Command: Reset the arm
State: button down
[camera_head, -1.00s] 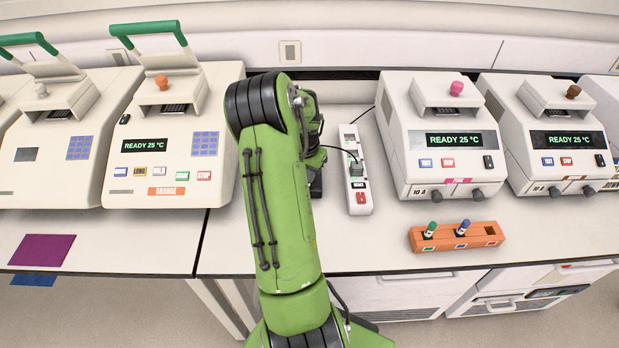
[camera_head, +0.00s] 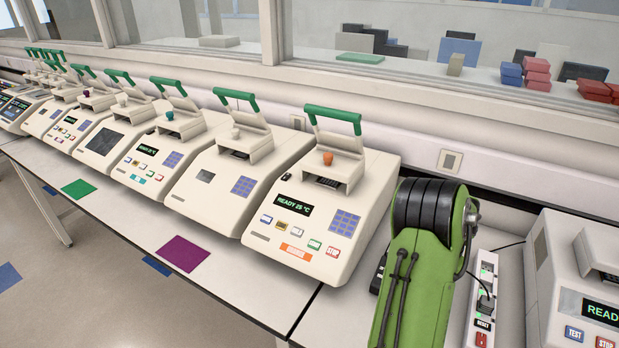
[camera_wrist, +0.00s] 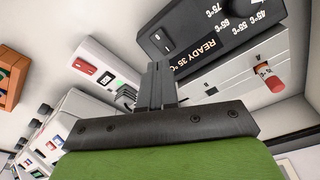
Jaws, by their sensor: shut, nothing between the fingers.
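My gripper (camera_wrist: 157,85) shows in the wrist view with its two dark fingers together and nothing between them. It is in front of a dry block with a dark panel (camera_wrist: 205,35) that reads READY 35 °C and carries several temperature labels. A red-capped tube (camera_wrist: 272,80) stands in the block's light top. In the head view my green arm rises at the lower right, and my gripper is hidden behind it.
A white power strip (camera_head: 484,290) with a plugged cable lies right of my arm; it also shows in the wrist view (camera_wrist: 100,70). A thermal cycler with an orange knob (camera_head: 310,215) stands left of it, its green-handled lid raised. An orange rack (camera_wrist: 10,75) is at the wrist view's left edge.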

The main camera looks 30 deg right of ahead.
jog(key=w+a+r+n+t+b, duration=0.1)
jog(key=w+a+r+n, duration=0.2)
jog(key=a+r, duration=0.35)
jog(key=w+a+r+n+t, duration=0.1)
jog(key=w+a+r+n, duration=0.2)
jog(key=a, duration=0.7)
jog(key=w+a+r+n+t+b, duration=0.1)
jog(key=w+a+r+n, duration=0.2)
jog(key=a+r, duration=0.35)
jog(key=s+a+n+t+y, duration=0.1)
jog(key=s+a+n, duration=0.3)
jog(key=a, duration=0.5)
jog(key=s+a+n+t, duration=0.1)
jog(key=s+a+n, duration=0.4)
jog(key=s+a, duration=0.2)
jog(key=shift+s+a+r+n+t+y+b, duration=0.3)
jog(key=shift+s+a+r+y+b, duration=0.1)
jog(key=shift+a, duration=0.65)
